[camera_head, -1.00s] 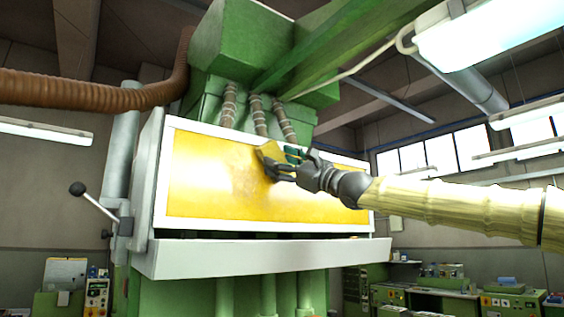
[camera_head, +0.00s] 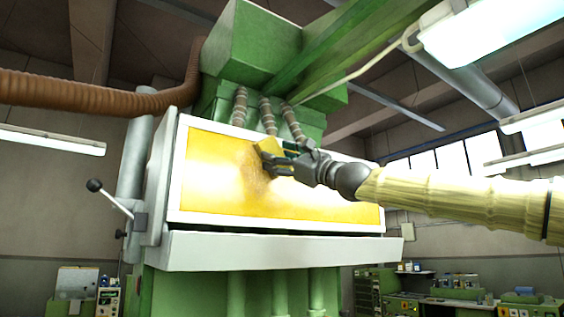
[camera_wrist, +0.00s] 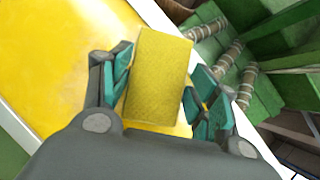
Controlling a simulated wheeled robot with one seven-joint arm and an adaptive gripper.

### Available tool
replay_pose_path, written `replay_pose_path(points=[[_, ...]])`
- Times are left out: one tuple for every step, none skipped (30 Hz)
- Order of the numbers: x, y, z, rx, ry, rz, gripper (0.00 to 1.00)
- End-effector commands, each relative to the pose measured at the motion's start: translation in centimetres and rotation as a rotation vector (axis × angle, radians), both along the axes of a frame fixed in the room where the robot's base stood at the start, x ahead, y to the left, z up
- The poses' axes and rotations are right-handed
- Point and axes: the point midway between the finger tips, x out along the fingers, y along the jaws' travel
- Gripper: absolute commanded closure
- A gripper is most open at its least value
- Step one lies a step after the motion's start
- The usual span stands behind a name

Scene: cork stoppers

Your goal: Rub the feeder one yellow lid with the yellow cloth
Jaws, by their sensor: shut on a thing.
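The yellow lid (camera_head: 215,175) is a wide, tilted panel in a white frame on the green machine. A dull brownish smudge (camera_head: 256,186) shows near its middle. My gripper (camera_head: 268,157) is at the upper middle of the lid, shut on the yellow cloth (camera_head: 267,146). In the wrist view the cloth (camera_wrist: 158,75) is a folded block between the teal finger pads, over the lid (camera_wrist: 60,55) near its white edge. I cannot tell whether the cloth touches the lid.
A white ledge (camera_head: 290,250) runs below the lid. A lever with a black knob (camera_head: 94,185) sticks out at the left. Ribbed hoses (camera_head: 268,115) rise behind the lid's top edge, under a green beam (camera_head: 345,45). A brown duct (camera_head: 90,95) hangs at upper left.

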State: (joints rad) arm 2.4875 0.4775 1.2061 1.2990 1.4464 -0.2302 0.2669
Motion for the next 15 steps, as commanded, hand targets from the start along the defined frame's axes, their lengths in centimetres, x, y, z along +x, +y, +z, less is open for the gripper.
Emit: replay_pose_path(points=[[-0.2,0.3,-0.2,0.0,-0.001,0.0,0.59],[-0.3,0.4,-0.3,0.0,-0.001,0.0,0.59],[-0.4,0.6,-0.3,0.0,-0.001,0.0,0.59],[-0.5,0.8,-0.3,0.0,-0.001,0.0,0.59],[-0.6,1.0,-0.3,-0.001,-0.001,0.001,0.59],[-0.8,1.3,-0.4,0.0,-0.001,0.001,0.59],[-0.9,1.4,-0.4,-0.001,0.0,0.001,0.59],[-1.0,1.6,-0.4,0.0,0.001,0.001,0.59],[-1.1,1.9,-0.4,0.0,0.001,0.001,0.59],[-1.2,2.0,-0.4,0.0,0.001,0.001,0.59],[-1.3,2.2,-0.4,0.0,0.0,0.002,0.59],[-1.4,2.4,-0.4,0.0,0.0,0.002,0.59],[-1.5,2.5,-0.3,0.0,-0.001,0.001,0.59],[-1.6,2.7,-0.3,0.0,-0.001,0.001,0.59],[-1.7,2.8,-0.3,0.0,0.0,0.0,0.59]])
